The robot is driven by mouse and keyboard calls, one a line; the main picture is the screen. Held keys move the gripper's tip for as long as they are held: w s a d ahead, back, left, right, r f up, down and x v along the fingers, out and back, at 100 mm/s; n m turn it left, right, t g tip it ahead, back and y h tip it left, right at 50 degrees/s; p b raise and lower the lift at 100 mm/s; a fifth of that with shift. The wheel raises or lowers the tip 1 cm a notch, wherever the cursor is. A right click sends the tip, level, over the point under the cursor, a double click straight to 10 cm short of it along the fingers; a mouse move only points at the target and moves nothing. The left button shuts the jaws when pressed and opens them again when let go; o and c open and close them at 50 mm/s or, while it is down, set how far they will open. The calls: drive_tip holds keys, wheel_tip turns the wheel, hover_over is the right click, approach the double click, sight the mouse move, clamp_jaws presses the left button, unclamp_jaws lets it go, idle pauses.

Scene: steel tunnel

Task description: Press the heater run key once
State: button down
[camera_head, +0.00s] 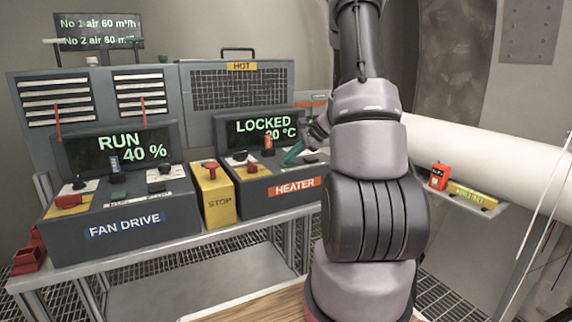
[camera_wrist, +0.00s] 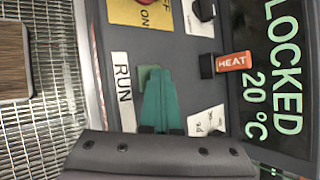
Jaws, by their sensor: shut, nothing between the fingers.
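The heater console (camera_head: 247,203) is a dark grey box with an orange HEATER label. Its display (camera_head: 262,129) reads LOCKED, 20 °C. In the wrist view the run key (camera_wrist: 143,73) is a green square beside a white RUN label (camera_wrist: 124,90). My gripper (camera_wrist: 157,72) has teal fingers, shut with nothing between them. The fingertips overlap the key in the wrist view and partly hide it; I cannot tell whether they touch it. In the head view my gripper (camera_head: 288,160) is over the right part of the heater console, and the key is hidden there.
An orange HEAT tag (camera_wrist: 233,62) sticks up near the display. A red knob (camera_head: 252,165) is on the console's left. A yellow STOP box (camera_head: 215,199) separates it from the fan drive console (camera_head: 130,224), which reads RUN 40 %. A white pipe (camera_head: 480,155) lies right.

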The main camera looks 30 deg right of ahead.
sight(290, 164)
drive_tip(key=shift+r, duration=0.9)
drive_tip(key=shift+r, duration=2.5)
